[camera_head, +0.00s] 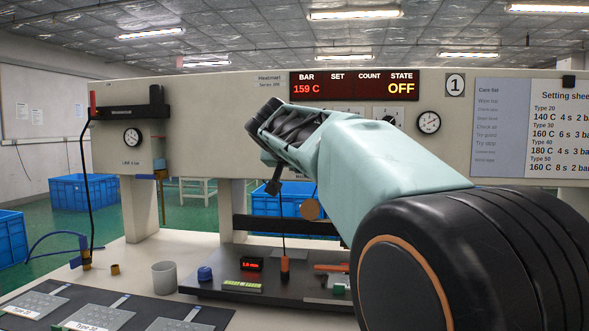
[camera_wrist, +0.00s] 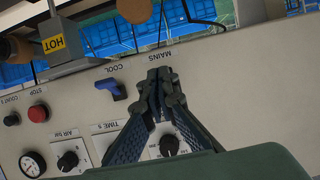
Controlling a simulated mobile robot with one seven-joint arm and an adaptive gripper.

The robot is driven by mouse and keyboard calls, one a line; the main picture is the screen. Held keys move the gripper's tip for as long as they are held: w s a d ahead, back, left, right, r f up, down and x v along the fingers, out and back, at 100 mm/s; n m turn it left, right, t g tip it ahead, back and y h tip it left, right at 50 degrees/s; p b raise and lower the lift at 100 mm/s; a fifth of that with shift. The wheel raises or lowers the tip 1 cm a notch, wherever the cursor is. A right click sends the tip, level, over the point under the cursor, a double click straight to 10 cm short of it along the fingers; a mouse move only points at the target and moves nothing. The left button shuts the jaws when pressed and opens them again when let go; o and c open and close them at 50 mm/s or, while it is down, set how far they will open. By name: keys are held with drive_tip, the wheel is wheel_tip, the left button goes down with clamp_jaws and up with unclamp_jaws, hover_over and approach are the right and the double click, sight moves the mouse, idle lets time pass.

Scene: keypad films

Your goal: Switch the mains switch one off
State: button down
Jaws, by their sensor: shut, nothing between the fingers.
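A MAINS label (camera_wrist: 146,58) shows just beyond my gripper (camera_wrist: 160,78). My gripper is shut and empty, its dark fingertips in front of the panel by that label. The mains switch itself is not visible; the fingers cover the area beside its label, and I cannot tell whether they touch it. In the head view my arm reaches to the panel and hides its middle. The display (camera_head: 355,85) reads BAR 159 C and STATE OFF.
A blue COOL switch (camera_wrist: 112,89), a red STOP button (camera_wrist: 38,113), a black air knob (camera_wrist: 68,160) and a gauge (camera_wrist: 32,164) sit beside my fingers. A HOT-marked block (camera_wrist: 70,45) lies beyond. A grey cup (camera_head: 164,274) stands on the bench (camera_head: 135,262) below.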

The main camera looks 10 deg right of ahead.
drive_tip(key=shift+r+p, duration=0.55)
drive_tip(key=shift+r, duration=0.2)
drive_tip(key=shift+s, duration=0.15)
